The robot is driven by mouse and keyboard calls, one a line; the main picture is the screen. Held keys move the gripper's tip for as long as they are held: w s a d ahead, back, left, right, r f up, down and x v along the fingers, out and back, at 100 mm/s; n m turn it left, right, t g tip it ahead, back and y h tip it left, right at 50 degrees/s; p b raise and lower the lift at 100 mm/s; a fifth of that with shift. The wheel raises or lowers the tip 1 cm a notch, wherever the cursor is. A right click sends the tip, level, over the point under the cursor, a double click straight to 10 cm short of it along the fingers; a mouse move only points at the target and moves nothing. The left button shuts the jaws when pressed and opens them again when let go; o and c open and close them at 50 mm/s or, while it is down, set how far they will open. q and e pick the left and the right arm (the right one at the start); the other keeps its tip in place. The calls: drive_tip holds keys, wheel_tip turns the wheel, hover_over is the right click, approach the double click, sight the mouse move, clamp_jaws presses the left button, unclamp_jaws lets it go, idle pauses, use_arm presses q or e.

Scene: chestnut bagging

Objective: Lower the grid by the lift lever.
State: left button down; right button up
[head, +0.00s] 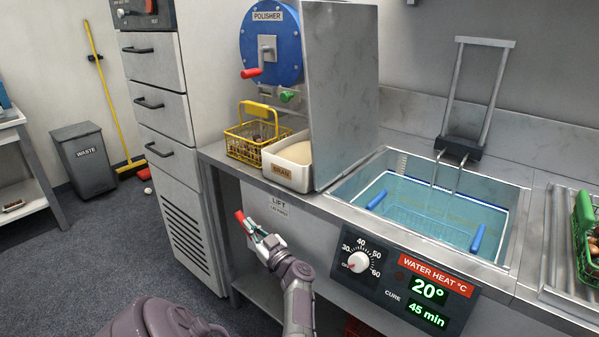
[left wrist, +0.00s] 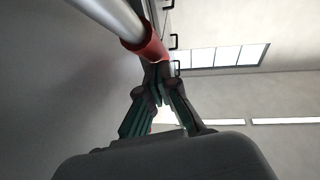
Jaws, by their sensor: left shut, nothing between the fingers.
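The lift lever shows its red grip (head: 240,217) under the LIFT label (head: 279,206) on the counter front; the grip also shows in the left wrist view (left wrist: 155,50) at the end of a metal rod (left wrist: 120,18). My left gripper (head: 254,234) is shut and empty, its fingertips (left wrist: 158,78) right by the grip. I cannot tell whether they touch it. The grid (head: 420,215) with blue handles is in the water bath, seemingly under water. Hooks from a metal lift frame (head: 486,90) reach down into the bath. My right gripper is not in view.
A bran box (head: 293,163) and a yellow basket (head: 252,150) stand on the counter left of a metal panel (head: 345,95). A heat dial (head: 358,262) and displays reading 20° and 45 min are on the front. A green basket (head: 585,235) is at the right.

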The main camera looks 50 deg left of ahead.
use_arm(q)
drive_tip(key=v, duration=0.7)
drive_tip(key=shift+d, duration=0.25)
drive_tip(key=shift+f, duration=0.1)
